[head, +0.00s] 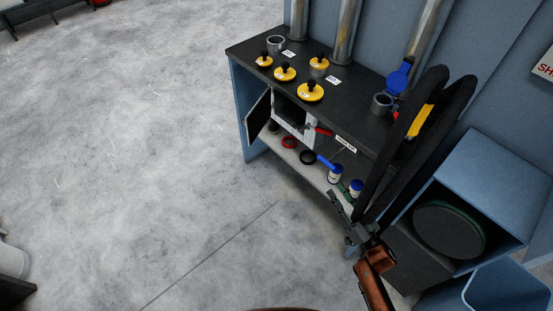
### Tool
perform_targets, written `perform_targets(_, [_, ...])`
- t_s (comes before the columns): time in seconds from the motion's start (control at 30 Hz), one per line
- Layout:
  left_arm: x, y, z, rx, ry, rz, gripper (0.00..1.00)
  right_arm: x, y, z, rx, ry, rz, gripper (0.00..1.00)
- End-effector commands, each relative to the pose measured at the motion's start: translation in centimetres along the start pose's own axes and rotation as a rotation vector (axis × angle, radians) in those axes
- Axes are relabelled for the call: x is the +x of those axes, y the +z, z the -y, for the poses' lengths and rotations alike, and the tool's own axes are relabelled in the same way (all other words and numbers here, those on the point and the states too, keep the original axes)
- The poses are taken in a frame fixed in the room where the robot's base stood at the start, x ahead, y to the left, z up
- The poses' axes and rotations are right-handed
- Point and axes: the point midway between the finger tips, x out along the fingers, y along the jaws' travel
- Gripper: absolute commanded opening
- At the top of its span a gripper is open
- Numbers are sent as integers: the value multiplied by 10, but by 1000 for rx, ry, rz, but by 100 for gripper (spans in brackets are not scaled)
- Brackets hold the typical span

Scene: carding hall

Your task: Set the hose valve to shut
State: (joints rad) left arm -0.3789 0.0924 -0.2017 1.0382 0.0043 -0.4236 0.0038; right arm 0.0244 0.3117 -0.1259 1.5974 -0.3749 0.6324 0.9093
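I cannot tell for certain which part is the hose valve. My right gripper (340,200) is low in front of the bench's right end, by the lower shelf and the hose's bottom. Its fingers are too small to read. My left gripper is out of view.
The bench top (365,108) carries several yellow discs with black knobs, grey ring cups and a blue flap (400,77) by a pipe. Rings and jars stand on the lower shelf (300,158). A blue cabinet (480,175) is at right.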

Motion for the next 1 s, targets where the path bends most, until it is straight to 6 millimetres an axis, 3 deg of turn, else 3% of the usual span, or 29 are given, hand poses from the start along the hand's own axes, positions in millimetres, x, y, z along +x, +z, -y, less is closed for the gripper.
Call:
perform_targets(0.03, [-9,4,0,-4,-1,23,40,15,-26,4,-2,-24,-24,30])
perform_targets(0.2, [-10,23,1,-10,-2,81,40,32,-48,6,11,-59,-49,30])
perform_targets(0.7, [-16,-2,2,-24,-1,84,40,98,-50,9,13,-61,-50,30])
perform_targets(1.0, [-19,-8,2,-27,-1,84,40,108,-51,10,13,-60,-48,30])
